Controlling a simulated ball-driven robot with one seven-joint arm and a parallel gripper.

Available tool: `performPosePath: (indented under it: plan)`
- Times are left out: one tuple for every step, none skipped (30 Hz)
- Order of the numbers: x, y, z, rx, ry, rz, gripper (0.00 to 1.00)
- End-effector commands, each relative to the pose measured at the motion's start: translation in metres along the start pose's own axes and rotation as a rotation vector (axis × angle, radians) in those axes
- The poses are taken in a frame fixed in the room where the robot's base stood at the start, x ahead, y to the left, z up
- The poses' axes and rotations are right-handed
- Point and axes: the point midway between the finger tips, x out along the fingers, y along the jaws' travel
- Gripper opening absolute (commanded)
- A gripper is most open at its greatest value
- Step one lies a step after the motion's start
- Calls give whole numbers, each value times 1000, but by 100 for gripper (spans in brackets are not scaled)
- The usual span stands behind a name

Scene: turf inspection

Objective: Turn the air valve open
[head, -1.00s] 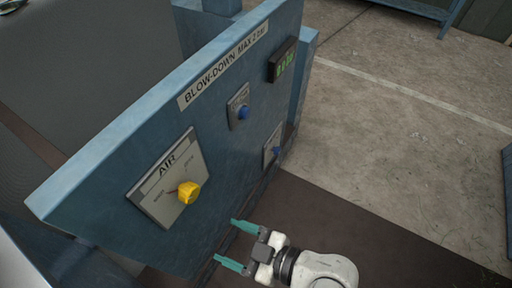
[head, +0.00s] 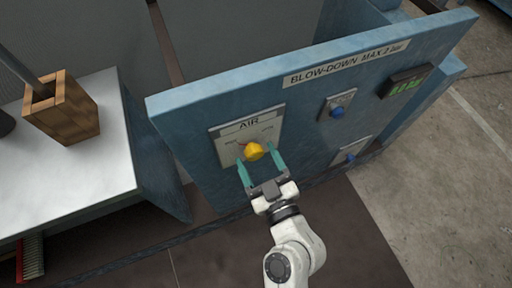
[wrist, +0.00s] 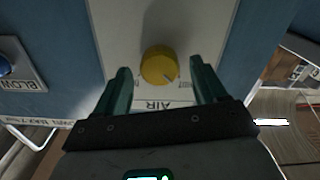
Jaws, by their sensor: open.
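The air valve is a yellow knob (head: 254,151) on a grey plate labelled AIR (head: 225,139), fixed to the blue panel. My gripper (head: 259,163) is open in front of it, with teal fingers on either side of the knob in the head view. In the wrist view the knob (wrist: 159,65) lies ahead between and beyond the fingertips (wrist: 160,77), with a gap to each finger. I see no contact. A small light mark shows on the knob's edge in the wrist view. The plate's small lettering is too small to read.
The blue panel (head: 200,96) also carries a blue button (head: 337,112), a lower blue knob (head: 350,158) and a green display (head: 405,87). A white-topped table (head: 100,160) with a wooden box (head: 62,108) stands left. Floor lies open at right.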

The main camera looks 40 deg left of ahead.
Motion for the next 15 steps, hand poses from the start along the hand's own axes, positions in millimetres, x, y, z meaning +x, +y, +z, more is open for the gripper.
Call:
performPosePath:
  plan:
    - [6, 0, -1, 0, 0, -1, 71]
    - [9, 0, -1, -1, -1, -1, 71]
    - [12, 0, -1, -1, -1, 0, 71]
    - [14, 0, -1, -1, -1, 0, 71]
    - [16, 0, 0, 0, -1, 0, 71]
    - [17, 0, 0, 0, -1, 0, 71]
    - [18, 0, 0, 0, -1, 0, 71]
    - [19, 0, 0, 0, -1, 0, 71]
    - [19, 0, 0, 0, -1, 0, 71]
    - [19, 0, 0, 0, -1, 0, 71]
    - [19, 0, 0, 0, -1, 0, 71]
    - [19, 0, 0, 0, -1, 0, 71]
    - [19, 0, 1, 0, -1, 0, 71]
    - [19, 0, 0, 0, -1, 0, 71]
    - [19, 0, 0, 0, -1, 0, 71]
